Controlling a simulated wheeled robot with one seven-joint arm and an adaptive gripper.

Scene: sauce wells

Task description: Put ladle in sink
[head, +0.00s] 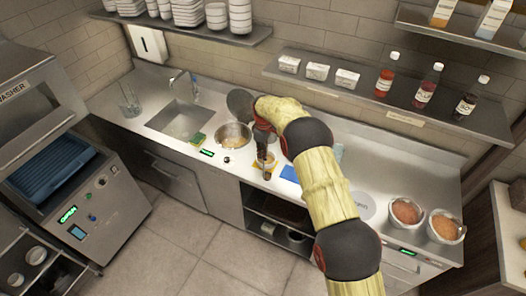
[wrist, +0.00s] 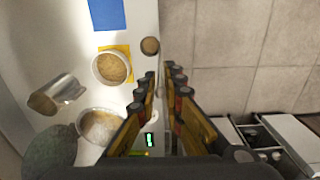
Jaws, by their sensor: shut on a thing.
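My gripper (head: 263,140) is over the counter, in front of the wall and to the right of the steel pot. In the wrist view my gripper (wrist: 164,92) has its fingers close together on a thin handle, mostly hidden between them. I take this for the ladle. A small round brown end, which looks like the ladle's bowl (wrist: 150,46), shows beyond the fingertips near the counter's front edge; the ladle also shows in the head view (head: 267,175). The sink (head: 180,120) is a steel basin in the counter, left of the pot, and looks empty.
The steel pot (head: 234,138) holds tan food. A bowl (wrist: 110,67) stands on a yellow mat beside the ladle. A metal cylinder (wrist: 57,96) stands behind. A green-yellow sponge (head: 197,139) lies by the sink's right front corner, below the faucet (head: 190,78). Sauce bottles (head: 425,88) line a shelf.

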